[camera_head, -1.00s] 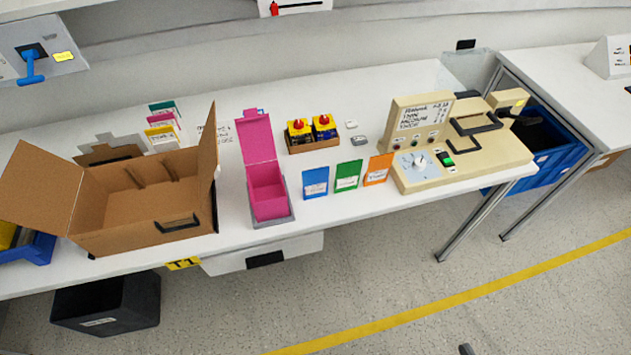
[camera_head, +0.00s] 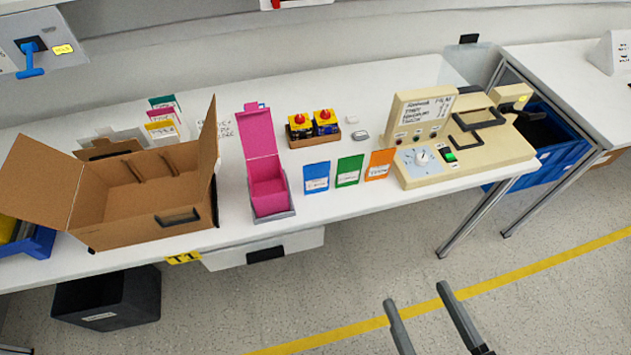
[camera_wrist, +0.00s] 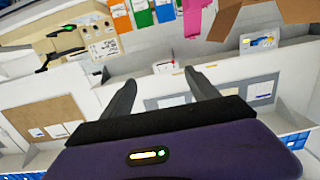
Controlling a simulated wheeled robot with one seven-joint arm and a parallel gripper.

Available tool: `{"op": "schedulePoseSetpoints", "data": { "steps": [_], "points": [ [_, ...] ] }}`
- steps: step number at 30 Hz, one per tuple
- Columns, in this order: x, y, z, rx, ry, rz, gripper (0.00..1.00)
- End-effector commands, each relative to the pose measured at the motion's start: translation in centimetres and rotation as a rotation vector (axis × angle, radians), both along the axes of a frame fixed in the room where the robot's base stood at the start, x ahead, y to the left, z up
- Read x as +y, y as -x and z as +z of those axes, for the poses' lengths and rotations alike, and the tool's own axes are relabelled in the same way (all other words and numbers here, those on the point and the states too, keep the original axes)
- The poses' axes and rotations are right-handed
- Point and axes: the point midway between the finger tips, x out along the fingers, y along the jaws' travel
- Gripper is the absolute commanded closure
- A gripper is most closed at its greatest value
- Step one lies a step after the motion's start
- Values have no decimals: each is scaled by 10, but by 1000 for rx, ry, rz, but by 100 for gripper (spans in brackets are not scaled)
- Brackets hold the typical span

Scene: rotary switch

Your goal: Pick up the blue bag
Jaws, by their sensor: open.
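The blue bag (camera_head: 316,177) stands upright near the front edge of the white table, left of a green bag (camera_head: 348,171) and an orange bag (camera_head: 380,164). It also shows at the top of the wrist view (camera_wrist: 163,11). My gripper (camera_head: 417,296) is in front of the table, low and to the right of the blue bag, apart from it. In the wrist view my gripper (camera_wrist: 160,78) has its two fingers spread with nothing between them.
A pink open box (camera_head: 269,194) stands left of the blue bag, and a large cardboard box (camera_head: 140,205) further left. A beige machine (camera_head: 465,145) stands right of the orange bag. A small tray of yellow-topped switches (camera_head: 314,141) is behind.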

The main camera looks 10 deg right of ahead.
Motion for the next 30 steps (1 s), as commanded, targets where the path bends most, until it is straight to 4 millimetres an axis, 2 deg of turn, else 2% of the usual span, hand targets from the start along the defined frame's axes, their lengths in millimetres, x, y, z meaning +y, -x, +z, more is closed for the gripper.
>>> {"op": "schedulePoseSetpoints", "data": {
  "steps": [1,10,21,26,30],
  "points": [
    [5,-20,-1,-30,0,12,31],
    [35,-126,-12,-74,3,65,31],
    [74,-261,-18,22,15,78,31],
    [78,-297,-33,135,23,47,31],
    [71,-295,-71,269,27,7,31]
  ]
}}
